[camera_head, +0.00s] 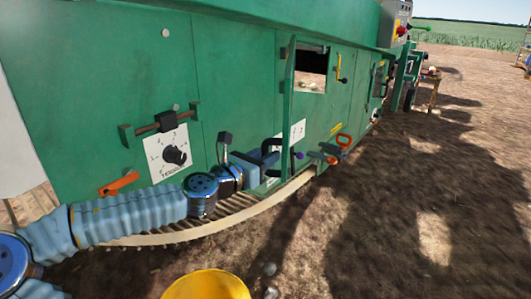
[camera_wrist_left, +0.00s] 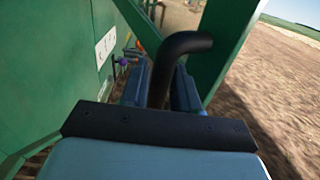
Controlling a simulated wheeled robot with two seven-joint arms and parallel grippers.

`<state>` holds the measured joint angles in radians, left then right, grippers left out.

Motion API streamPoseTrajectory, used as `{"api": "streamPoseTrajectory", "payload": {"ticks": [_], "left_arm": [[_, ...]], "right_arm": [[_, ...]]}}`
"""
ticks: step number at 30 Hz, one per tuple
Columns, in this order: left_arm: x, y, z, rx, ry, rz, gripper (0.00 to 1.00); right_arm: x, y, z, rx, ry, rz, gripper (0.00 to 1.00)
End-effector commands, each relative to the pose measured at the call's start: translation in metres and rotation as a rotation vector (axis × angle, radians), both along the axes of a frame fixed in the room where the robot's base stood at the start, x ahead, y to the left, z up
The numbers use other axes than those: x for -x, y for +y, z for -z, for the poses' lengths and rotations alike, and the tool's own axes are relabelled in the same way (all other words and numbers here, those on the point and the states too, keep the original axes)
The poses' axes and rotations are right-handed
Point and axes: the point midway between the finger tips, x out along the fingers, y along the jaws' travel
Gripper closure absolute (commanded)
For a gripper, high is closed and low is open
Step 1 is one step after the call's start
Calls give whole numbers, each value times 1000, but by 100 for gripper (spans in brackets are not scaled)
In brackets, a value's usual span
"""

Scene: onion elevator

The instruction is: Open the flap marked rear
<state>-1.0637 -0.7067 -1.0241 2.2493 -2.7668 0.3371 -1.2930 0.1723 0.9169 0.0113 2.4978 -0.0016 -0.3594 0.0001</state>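A green flap (camera_head: 288,95) stands out from the green machine's side, seen nearly edge-on, beside an opening (camera_head: 311,68) with a dark inside. In the left wrist view the flap (camera_wrist_left: 222,40) is the green panel at right, carrying a bent black handle (camera_wrist_left: 182,45). My left gripper (camera_head: 262,160) is at this handle, low on the flap. I cannot read any "rear" marking. My right gripper is not in view.
A dial plate (camera_head: 167,154) and an orange handle (camera_head: 119,184) are on the near machine wall. A yellow bucket (camera_head: 207,286) stands on the ground. Bare soil on the right is free.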

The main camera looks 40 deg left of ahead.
Motion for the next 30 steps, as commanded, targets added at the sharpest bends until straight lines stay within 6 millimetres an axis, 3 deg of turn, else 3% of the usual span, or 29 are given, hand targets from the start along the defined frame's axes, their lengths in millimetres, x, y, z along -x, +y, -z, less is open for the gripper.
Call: {"api": "streamPoseTrajectory", "payload": {"ticks": [3, 14, 30], "left_arm": [[0, 0, 1, -1, -1, 0, 56], [9, 1, -2, -2, -6, -1, 56], [122, 7, -2, 0, -4, -4, 56]], "right_arm": [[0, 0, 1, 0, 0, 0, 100], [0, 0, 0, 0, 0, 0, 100], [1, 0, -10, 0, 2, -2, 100]]}}
